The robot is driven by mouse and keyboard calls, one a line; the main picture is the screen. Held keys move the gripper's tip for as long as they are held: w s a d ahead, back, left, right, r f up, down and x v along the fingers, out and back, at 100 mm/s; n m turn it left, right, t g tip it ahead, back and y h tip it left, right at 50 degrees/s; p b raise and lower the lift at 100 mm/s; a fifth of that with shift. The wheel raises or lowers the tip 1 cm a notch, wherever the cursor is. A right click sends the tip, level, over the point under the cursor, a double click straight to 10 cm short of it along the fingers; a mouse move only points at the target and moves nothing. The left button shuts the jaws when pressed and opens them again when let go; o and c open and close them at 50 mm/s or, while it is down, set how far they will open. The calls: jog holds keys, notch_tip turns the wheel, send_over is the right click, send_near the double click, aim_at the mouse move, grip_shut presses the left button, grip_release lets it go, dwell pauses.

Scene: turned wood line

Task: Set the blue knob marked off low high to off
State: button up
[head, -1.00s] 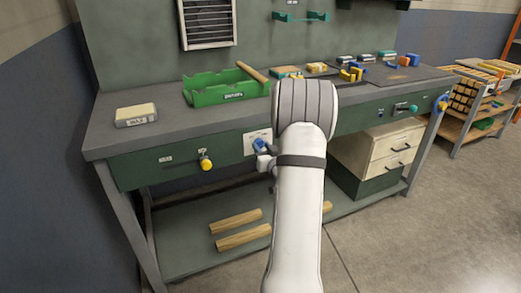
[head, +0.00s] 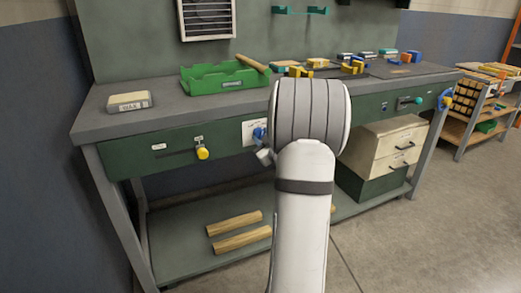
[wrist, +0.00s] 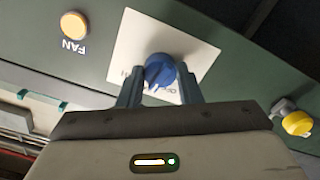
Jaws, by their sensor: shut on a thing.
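The blue knob (head: 259,134) sits on a white label plate (head: 249,132) on the green front of the bench. In the wrist view the knob (wrist: 160,70) stands between the two fingers of my gripper (wrist: 160,90), which is shut on it. The plate (wrist: 137,42) shows upside-down there, with its printed words partly covered by the knob and fingers. I cannot tell which word the knob points to. In the head view my arm hides part of the gripper.
A yellow knob on a slot (head: 203,153) is left of the plate. An orange button marked FAN (wrist: 74,24) is on the plate's other side. On the bench are a green tray (head: 222,84) and a wax block (head: 129,101). Drawers (head: 385,150) stand below.

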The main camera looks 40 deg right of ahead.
jog(key=n+b, duration=0.8)
jog(key=shift+w+b, duration=0.1)
jog(key=shift+b, duration=0.25)
jog(key=shift+r+n+b, duration=0.15)
jog(key=shift+n+b, duration=0.15)
jog(key=shift+n, duration=1.2)
jog(key=o, duration=1)
jog(key=p+v, duration=0.2)
jog(key=v, duration=0.6)
